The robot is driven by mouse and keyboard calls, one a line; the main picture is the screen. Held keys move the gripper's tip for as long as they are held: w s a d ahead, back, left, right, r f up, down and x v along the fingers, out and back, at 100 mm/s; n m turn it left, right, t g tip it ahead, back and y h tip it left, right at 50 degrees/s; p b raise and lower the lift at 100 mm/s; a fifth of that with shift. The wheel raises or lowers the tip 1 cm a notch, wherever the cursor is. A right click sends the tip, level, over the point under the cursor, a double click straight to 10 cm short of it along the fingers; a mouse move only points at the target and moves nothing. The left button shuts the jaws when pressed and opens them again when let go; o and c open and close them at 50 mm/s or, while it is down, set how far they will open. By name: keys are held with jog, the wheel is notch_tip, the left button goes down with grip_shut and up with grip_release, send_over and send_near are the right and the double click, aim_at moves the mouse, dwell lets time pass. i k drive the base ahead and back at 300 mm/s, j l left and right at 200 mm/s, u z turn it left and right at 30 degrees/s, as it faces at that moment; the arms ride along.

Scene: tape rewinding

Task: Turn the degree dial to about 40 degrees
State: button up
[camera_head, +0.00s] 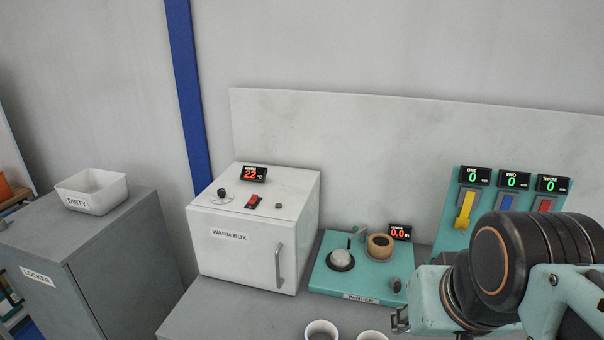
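The warm box (240,262) is a white cabinet left of centre with a handle (279,266) on its closed front. On its top, a small dark knob (221,192) sits on a pale round scale and looks like the degree dial; its marks are too small to read. The red display (253,174) beside it shows 22 °C. My gripper (400,321) is only partly in view at lower right, well away from the dial. The arm hides most of it, and its opening does not show clearly.
A red switch (254,202) and a small knob (278,206) share the box top. The teal winder (325,280) stands to the right, with a panel of coloured levers (465,210) beyond. Two cups (321,330) stand in front. A locker (130,240) bearing a white bin (92,193) is left.

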aim_at(221, 191)
jog(key=j+z, duration=0.1)
jog(key=z, duration=0.35)
jog(key=i+j+z, duration=0.1)
jog(key=z, duration=0.35)
jog(key=j, duration=0.85)
jog(key=i, duration=0.05)
